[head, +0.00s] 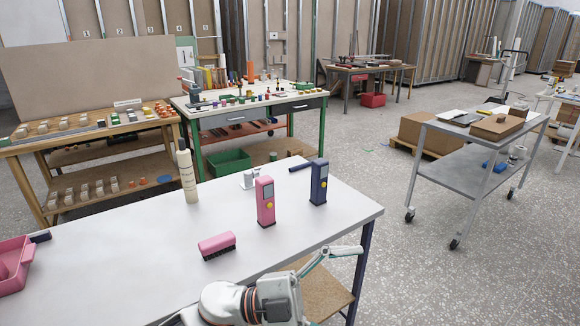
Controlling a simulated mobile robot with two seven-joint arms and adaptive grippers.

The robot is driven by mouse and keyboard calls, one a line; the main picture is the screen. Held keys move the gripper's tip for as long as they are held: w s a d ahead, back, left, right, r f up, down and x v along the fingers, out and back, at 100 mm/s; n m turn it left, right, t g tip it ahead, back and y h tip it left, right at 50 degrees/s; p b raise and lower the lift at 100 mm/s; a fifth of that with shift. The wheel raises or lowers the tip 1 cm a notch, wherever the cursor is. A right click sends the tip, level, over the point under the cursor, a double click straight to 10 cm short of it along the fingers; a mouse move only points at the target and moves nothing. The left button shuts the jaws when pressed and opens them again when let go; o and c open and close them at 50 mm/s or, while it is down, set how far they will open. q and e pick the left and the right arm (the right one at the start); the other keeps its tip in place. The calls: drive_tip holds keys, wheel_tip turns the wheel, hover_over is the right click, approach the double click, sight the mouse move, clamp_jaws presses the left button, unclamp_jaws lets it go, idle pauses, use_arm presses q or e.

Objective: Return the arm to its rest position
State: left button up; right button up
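My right gripper is not in view.
On the table stand a pink device (265,202), a dark blue device (319,182) and a cream bottle (187,174). A pink brush (217,246) lies near the arm. A pink tray (14,264) is at left. A grey cart (468,158) stands right; open floor lies between.

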use_arm(q)
drive_tip(key=w+a+f+n+t+y, duration=0.45)
drive_tip(key=a+f+n+t, duration=0.3)
drive_tip(key=n+t, duration=0.2)
drive_tip(key=w+a+f+n+t+y, duration=0.45)
drive_tip(key=a+f+n+t, duration=0.3)
drive_tip(key=a+n, duration=0.2)
drive_tip(key=s+a+f+n+g+y, duration=0.1)
drive_tip(key=s+a+f+n+y, duration=0.1)
drive_tip(key=s+a+f, duration=0.3)
drive_tip(key=s+a+f+n+g+y, duration=0.2)
drive_tip(key=s+a+f+y, duration=0.2)
drive_tip(key=f, duration=0.6)
drive_tip(key=s+a+f+n+g+y, duration=0.1)
drive_tip(key=s+a+f+y, duration=0.2)
drive_tip(key=s+a+f, duration=0.3)
drive_tip(key=shift+s+f+n+g, duration=0.35)
drive_tip(key=shift+f+n+g, duration=0.05)
drive_tip(key=shift+f, duration=0.4)
